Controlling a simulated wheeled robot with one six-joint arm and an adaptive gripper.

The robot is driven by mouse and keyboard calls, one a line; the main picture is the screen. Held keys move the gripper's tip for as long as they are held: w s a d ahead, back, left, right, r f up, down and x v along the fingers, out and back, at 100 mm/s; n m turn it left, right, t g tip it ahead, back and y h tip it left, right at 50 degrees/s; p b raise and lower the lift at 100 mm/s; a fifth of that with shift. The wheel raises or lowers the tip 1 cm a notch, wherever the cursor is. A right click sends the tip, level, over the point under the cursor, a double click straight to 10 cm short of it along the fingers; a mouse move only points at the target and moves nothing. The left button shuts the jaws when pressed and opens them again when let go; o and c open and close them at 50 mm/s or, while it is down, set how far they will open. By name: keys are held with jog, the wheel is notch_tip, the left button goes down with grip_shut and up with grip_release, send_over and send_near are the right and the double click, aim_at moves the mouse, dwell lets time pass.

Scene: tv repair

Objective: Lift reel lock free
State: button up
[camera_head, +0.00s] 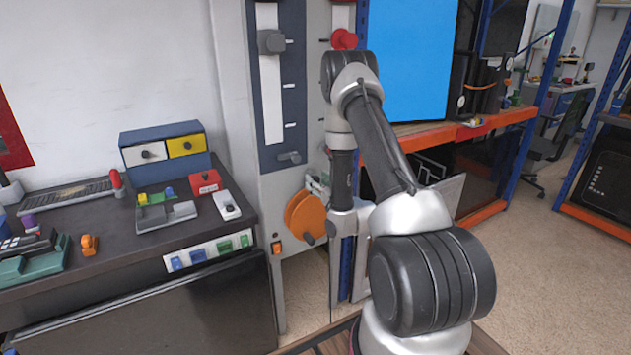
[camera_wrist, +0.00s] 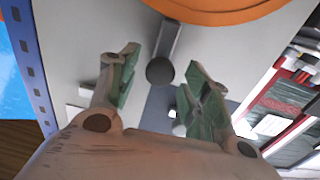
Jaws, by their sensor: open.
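A grey lever with a dark round knob (camera_wrist: 160,71), which looks like the reel lock, sits at the rim of the orange reel (camera_wrist: 220,8) on a pale panel. In the wrist view the knob lies between the two green-padded fingers of my gripper (camera_wrist: 157,62), with a visible gap on each side. My gripper is open and holds nothing. In the head view my gripper (camera_head: 318,184) is at the panel just above the orange reel (camera_head: 302,215). The lever cannot be made out there.
A grey cabinet column (camera_head: 228,80) carries a dark slider panel and a red knob (camera_head: 344,39). A dark workbench (camera_head: 115,250) with small parts and a blue drawer box (camera_head: 163,150) stands left. A blue-and-orange shelf (camera_head: 450,138) with a lit screen stands right.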

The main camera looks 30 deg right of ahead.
jog(key=shift+w, duration=0.95)
grip_shut()
jog(key=shift+r, duration=1.75)
grip_release()
